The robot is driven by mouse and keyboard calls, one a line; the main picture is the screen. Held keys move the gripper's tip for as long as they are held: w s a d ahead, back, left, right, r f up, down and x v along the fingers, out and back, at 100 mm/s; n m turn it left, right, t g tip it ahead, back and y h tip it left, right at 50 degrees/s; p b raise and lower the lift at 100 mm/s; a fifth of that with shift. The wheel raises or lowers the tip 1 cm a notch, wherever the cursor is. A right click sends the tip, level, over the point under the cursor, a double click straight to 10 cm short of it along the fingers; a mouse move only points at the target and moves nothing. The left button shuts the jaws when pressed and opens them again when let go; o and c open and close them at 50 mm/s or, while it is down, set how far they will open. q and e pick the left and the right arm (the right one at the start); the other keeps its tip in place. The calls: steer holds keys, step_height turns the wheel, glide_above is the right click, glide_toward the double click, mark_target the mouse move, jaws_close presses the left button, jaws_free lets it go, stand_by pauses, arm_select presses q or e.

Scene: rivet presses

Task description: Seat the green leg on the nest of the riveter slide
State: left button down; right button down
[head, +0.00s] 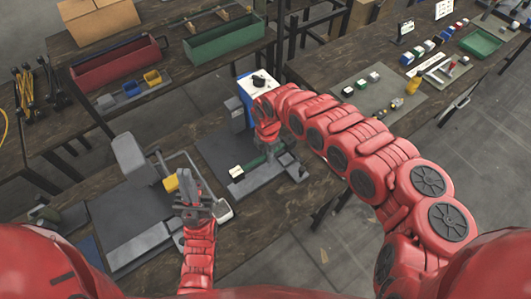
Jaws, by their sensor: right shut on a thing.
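The green leg (254,163) is a dark green bar, lying slantwise low over the grey riveter slide (262,178) in the middle of the head view. My right gripper (271,147) reaches down from above at the leg's right end and is shut on it. The gripper and wrist partly hide that end, and I cannot tell whether the leg touches the nest.
The left press (132,160) stands on the near bench with a grey plate. A blue and white box with a black knob (258,82) stands behind the slide. Red (115,72) and green (222,40) trays lie on the back bench. The right bench holds small blocks.

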mark_target(266, 171)
steer(key=shift+w+a+f+b, duration=0.1)
steer(key=shift+a+f+b, duration=0.15)
steer(key=shift+f+b, duration=0.9)
steer(key=shift+f, duration=0.15)
step_height(266, 171, down, 5)
steer(key=b, duration=0.4)
steer(key=shift+d, duration=0.1)
steer(key=shift+f+b, duration=0.6)
steer(key=shift+b, duration=0.05)
steer(key=c, duration=0.7)
jaws_free()
